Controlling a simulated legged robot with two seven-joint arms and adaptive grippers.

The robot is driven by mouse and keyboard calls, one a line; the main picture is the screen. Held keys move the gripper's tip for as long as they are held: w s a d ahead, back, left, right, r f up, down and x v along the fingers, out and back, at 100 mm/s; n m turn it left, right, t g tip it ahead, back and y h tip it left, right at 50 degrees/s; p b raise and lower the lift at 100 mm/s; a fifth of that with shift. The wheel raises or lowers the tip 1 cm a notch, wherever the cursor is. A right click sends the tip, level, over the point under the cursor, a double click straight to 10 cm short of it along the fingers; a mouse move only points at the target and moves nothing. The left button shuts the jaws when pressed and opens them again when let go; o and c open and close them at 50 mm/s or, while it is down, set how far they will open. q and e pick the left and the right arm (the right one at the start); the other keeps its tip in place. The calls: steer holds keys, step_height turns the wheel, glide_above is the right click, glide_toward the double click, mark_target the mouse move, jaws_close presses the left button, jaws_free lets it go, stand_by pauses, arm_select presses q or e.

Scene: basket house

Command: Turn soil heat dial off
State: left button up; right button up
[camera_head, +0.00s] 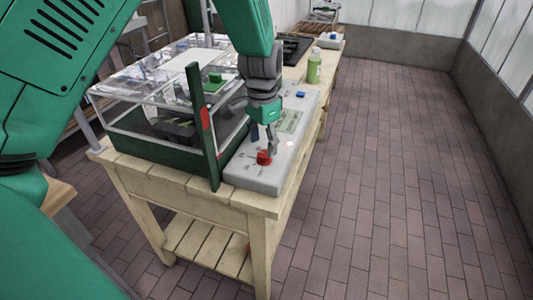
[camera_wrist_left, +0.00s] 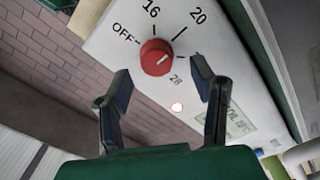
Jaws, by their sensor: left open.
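The soil heat dial is a round red knob (camera_wrist_left: 157,57) on a white control box (camera_wrist_left: 105,40). In the wrist view, OFF, 16, 20 and 28 are printed around it. A short pale mark on the knob slants up and right, away from OFF. In the head view the red dial (camera_head: 264,158) sits near the front end of the box (camera_head: 250,181). My left gripper (camera_head: 262,143) points down just above the dial. In the wrist view its two fingers (camera_wrist_left: 161,83) are spread, with the dial beyond the gap and nothing between them. My right gripper is not in view.
A clear-lidded, green-framed propagator (camera_head: 150,125) stands close beside the box on a wooden bench (camera_head: 190,192). A small lit display (camera_wrist_left: 238,122) and a pale light (camera_wrist_left: 177,107) are on the box. A green bottle (camera_head: 314,67) stands farther back. Brick floor (camera_head: 400,170) is clear at right.

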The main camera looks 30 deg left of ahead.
mark_target(264, 154)
arm_select(q)
steer(key=f, duration=0.1)
steer(key=a+f, duration=0.1)
steer(key=shift+s+a+f, duration=0.1)
steer(key=shift+a+f, duration=0.05)
steer(key=shift+f, duration=0.25)
steer(key=shift+s+d+f, duration=0.15)
steer(key=shift+d+f, duration=0.05)
steer(key=shift+f, duration=0.05)
steer(key=shift+d+f, duration=0.1)
steer(key=shift+d, duration=0.75)
steer(key=shift+w+d, duration=0.25)
steer(key=shift+d, duration=0.15)
steer(key=shift+a, duration=0.2)
steer(key=c, duration=0.5)
steer(key=shift+s+a, duration=0.1)
steer(key=shift+a, duration=0.25)
steer(key=c, duration=0.6)
steer(key=shift+a, duration=0.35)
steer(key=shift+c, duration=0.2)
steer(key=shift+d, duration=0.45)
steer(key=shift+s+a, duration=0.1)
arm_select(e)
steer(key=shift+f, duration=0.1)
